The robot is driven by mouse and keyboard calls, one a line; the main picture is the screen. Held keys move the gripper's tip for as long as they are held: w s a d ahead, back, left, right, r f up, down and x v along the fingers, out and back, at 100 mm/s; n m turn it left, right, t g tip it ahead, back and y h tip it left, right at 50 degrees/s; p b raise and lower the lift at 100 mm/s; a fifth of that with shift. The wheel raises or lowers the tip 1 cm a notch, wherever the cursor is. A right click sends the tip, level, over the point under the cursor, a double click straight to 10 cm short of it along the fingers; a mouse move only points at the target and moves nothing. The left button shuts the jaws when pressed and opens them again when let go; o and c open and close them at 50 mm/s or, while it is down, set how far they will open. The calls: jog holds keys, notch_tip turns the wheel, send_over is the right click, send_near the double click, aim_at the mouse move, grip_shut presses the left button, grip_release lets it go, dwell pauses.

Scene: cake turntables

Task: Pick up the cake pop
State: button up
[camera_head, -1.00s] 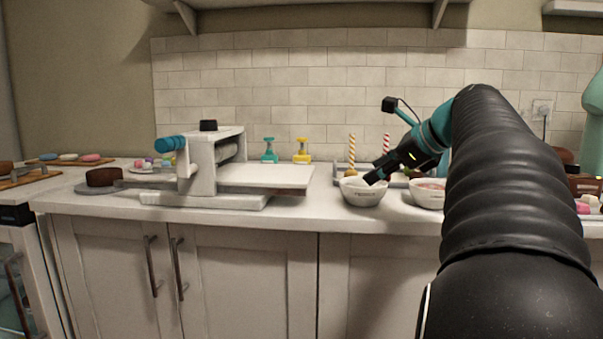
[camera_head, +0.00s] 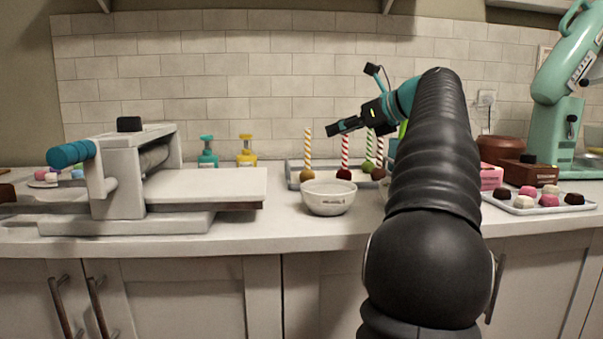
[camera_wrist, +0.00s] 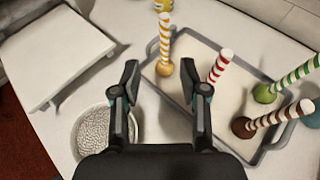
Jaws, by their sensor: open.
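Several cake pops stand ball-down with striped sticks up in a grey tray (camera_wrist: 262,75) at the back of the counter. One has a tan ball and gold-striped stick (camera_head: 308,148); in the wrist view this cake pop (camera_wrist: 165,42) is at the tray's left end, ahead of my gripper. A dark red one has a red-striped stick (camera_head: 346,152). A green one (camera_wrist: 285,81) and a brown one (camera_wrist: 272,119) are at the right of the wrist view. My gripper (camera_wrist: 166,78) is open and empty, its fingertips apart from the tan cake pop. In the head view my gripper (camera_head: 332,130) is above the tray.
A white bowl (camera_head: 328,197) stands in front of the tray; in the wrist view it holds small pale beads. A dough sheeter (camera_head: 122,180) is at left. Teal and yellow pump bottles (camera_head: 246,150) stand behind. A tray of small cakes (camera_head: 541,206) and a green mixer are at right.

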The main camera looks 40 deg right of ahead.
jog(key=d+f+x, duration=0.1)
jog(key=x, duration=0.4)
jog(key=b, duration=0.2)
send_over(308, 170)
jog(key=shift+w+d+f, duration=0.1)
jog(key=shift+w+f, duration=0.05)
jog(key=shift+f, duration=0.4)
jog(key=shift+w+d+f, duration=0.1)
jog(key=shift+w+f, duration=0.05)
jog(key=shift+f, duration=0.45)
grip_shut()
